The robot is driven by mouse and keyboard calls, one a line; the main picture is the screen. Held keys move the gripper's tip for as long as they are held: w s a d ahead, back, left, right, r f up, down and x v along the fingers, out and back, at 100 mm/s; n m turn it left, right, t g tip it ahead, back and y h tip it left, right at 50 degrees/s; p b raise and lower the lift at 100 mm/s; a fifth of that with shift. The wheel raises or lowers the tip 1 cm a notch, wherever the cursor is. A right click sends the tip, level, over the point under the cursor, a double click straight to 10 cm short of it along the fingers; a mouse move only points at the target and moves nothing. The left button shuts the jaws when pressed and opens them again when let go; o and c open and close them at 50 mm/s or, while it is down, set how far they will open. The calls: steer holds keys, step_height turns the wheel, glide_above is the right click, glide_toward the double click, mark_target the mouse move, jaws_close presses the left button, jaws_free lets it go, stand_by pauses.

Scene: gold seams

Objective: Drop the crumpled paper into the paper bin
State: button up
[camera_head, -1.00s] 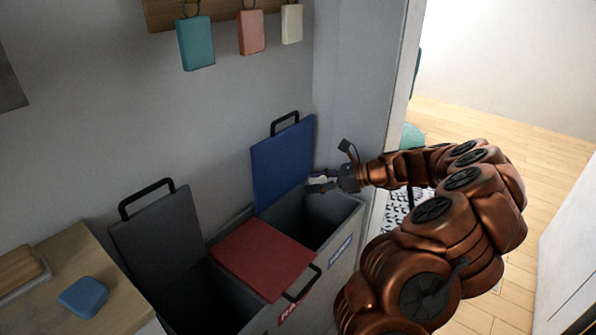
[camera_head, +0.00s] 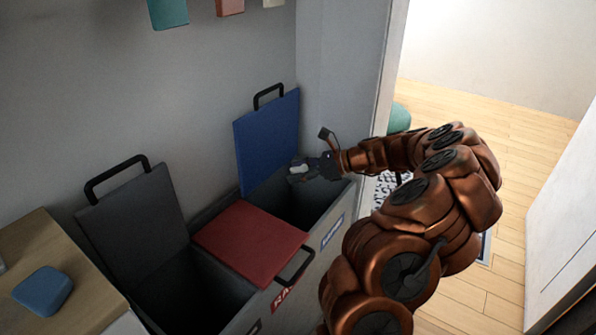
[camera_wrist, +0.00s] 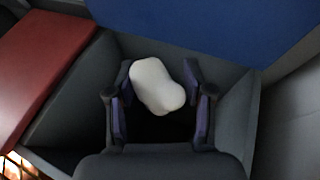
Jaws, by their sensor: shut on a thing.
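The crumpled paper (camera_wrist: 156,86) is a white rounded lump between the fingers of my gripper (camera_wrist: 159,100) in the wrist view. My gripper (camera_head: 301,172) is shut on it, and the paper (camera_head: 299,168) shows small and pale in the head view. The paper bin (camera_head: 341,200) is the grey right-hand compartment with its blue lid (camera_head: 267,143) raised against the wall. My gripper is over this bin's opening. In the wrist view the bin's dark inside and grey walls (camera_wrist: 236,118) surround the fingers. The bin's bottom is too dark to see.
A red lid (camera_head: 250,241) lies closed on the middle compartment. The left compartment's dark lid (camera_head: 138,225) is raised, leaving it open. A wooden counter (camera_head: 75,308) with a blue block (camera_head: 43,291) stands at left. A door frame is close at right.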

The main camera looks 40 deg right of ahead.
steer(key=shift+f, duration=0.1)
steer(key=o, duration=0.8)
steer(key=v, duration=1.2)
